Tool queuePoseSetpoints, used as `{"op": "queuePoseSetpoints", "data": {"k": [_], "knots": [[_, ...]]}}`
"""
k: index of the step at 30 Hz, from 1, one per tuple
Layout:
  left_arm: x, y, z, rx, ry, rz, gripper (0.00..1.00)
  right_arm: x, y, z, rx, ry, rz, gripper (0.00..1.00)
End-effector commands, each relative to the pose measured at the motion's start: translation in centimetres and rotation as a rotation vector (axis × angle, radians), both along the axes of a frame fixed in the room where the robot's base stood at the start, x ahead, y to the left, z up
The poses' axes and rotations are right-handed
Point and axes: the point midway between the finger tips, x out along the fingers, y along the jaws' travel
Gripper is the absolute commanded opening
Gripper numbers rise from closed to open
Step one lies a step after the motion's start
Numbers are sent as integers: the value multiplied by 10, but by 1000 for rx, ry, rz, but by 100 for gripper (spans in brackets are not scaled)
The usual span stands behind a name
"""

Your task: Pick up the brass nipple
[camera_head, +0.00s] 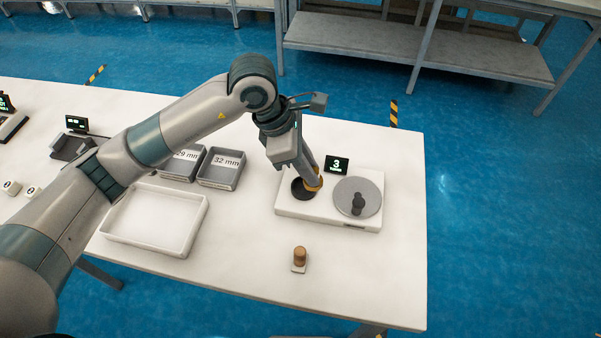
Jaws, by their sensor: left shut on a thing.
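My left gripper (313,180) reaches down over the white device at the right of the table. It is shut on a small gold-coloured piece, which looks like the brass nipple (316,185). The piece is at the fingertips, above or beside the round black seat (303,188) on the device. The gripper partly hides it, and I cannot tell whether it touches the seat. My right gripper is not in view.
The white device (286,207) has a grey disc (367,190) with a dark knob, and a display (336,165) reading 3. A brown cylinder (300,254) stands in front. Grey bins (221,168) and an empty white tray (152,217) lie left.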

Motion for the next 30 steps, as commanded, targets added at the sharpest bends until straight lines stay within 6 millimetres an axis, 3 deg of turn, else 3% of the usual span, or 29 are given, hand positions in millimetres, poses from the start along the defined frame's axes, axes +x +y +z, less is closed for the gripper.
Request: {"op": "queuePoseSetpoints", "data": {"k": [3, 12, 21, 30], "knots": [[-18, -18, 12, -3, -7, -6, 0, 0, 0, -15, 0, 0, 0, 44], [-54, -48, 42, -2, -4, -2, 0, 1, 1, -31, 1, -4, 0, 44], [-64, -56, 52, 0, -2, 1, 0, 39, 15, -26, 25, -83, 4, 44], [-64, -56, 52, 0, -1, 1, 0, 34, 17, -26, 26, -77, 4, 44]]}}
